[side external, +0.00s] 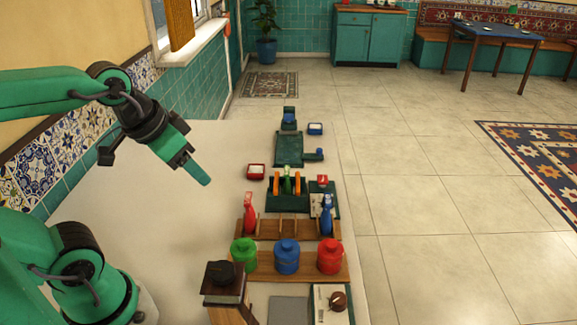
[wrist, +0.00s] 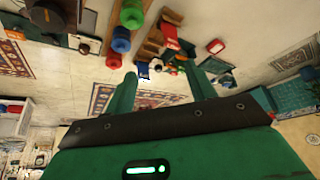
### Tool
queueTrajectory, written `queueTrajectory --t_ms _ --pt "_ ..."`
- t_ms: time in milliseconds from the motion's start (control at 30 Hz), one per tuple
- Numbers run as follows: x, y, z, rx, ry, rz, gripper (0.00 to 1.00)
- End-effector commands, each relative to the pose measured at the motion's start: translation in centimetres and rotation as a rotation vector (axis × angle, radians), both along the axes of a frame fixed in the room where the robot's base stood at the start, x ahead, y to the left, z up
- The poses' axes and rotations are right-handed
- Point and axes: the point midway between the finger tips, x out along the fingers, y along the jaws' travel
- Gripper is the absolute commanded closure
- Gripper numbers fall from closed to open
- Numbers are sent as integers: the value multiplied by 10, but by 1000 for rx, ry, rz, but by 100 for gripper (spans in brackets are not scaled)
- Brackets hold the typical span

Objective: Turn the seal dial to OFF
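I cannot tell for certain which part is the seal dial, and no OFF mark is legible. A round brown knob (side external: 338,300) sits on a pale panel with a dark green border (side external: 321,317) at the front right of the table. A black round knob (side external: 220,272) tops a dark wooden stand to its left. Small blue parts (side external: 289,118) sit on green bases at the far end. My gripper (side external: 203,179) hangs above the table, left of the objects and touching none of them. In the wrist view its two fingers (wrist: 162,74) are spread apart with nothing between them.
Green, blue (side external: 286,258) and red lidded jars stand on a wooden rack. Behind it, red and blue bottles (side external: 326,215) stand in a slotted rack. The left part of the pale table (side external: 170,235) is clear.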

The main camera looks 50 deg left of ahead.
Motion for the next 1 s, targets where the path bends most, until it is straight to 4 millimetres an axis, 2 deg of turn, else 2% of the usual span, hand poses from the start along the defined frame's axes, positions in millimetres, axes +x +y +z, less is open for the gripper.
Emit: queueTrajectory --t_ms 267,533,767,1000 --pt "39 -3 14 50 56 -115 45" --pt "90 -8 21 107 121 -262 45" --pt "136 -14 17 149 174 -391 45" --pt "184 -20 2 187 229 -527 45"
